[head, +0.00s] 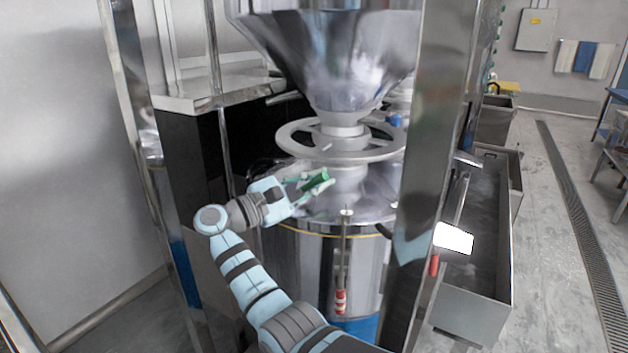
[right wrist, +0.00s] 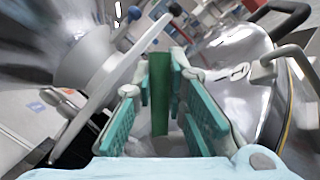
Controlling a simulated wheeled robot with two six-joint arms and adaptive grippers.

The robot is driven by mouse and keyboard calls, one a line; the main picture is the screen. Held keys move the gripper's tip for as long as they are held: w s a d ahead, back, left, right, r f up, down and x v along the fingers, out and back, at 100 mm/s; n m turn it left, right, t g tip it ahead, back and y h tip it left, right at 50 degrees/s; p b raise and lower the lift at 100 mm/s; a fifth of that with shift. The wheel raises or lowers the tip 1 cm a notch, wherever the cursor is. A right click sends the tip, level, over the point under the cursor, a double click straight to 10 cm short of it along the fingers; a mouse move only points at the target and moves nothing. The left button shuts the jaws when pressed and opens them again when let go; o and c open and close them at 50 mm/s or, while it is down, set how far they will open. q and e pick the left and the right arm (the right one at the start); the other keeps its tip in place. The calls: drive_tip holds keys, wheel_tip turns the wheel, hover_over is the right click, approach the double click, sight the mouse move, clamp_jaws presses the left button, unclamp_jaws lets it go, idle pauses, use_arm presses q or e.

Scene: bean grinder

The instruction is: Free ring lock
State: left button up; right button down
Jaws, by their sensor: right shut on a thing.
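The grinder's metal ring (head: 292,139), a spoked wheel, sits around the neck under the steel hopper (head: 330,60). In the right wrist view the ring (right wrist: 97,98) runs along the left. My right gripper (head: 308,187) is just below the ring's left side, above the drum lid. It is shut on a green handle (head: 317,179), which stands upright between the teal finger pads in the right wrist view (right wrist: 160,95). What the handle joins to is hidden by the fingers. My left gripper is not in view.
The steel grinder drum (head: 310,262) stands below the ring. A steel frame post (head: 434,150) rises close on the right, and another post stands left. A rod with a red-and-white handle (head: 340,300) hangs at the drum's front. A steel trough (head: 475,305) is on the right.

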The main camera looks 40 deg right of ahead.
drive_tip(key=shift+s+f+m+y, duration=0.1)
drive_tip(key=shift+f+m+y, duration=0.05)
drive_tip(key=shift+m+y, duration=0.2)
idle(0.3)
drive_tip(key=c, duration=1.9)
unclamp_jaws()
drive_tip(key=v, duration=1.2)
drive_tip(key=shift+f, duration=0.15)
drive_tip(key=shift+s, duration=0.1)
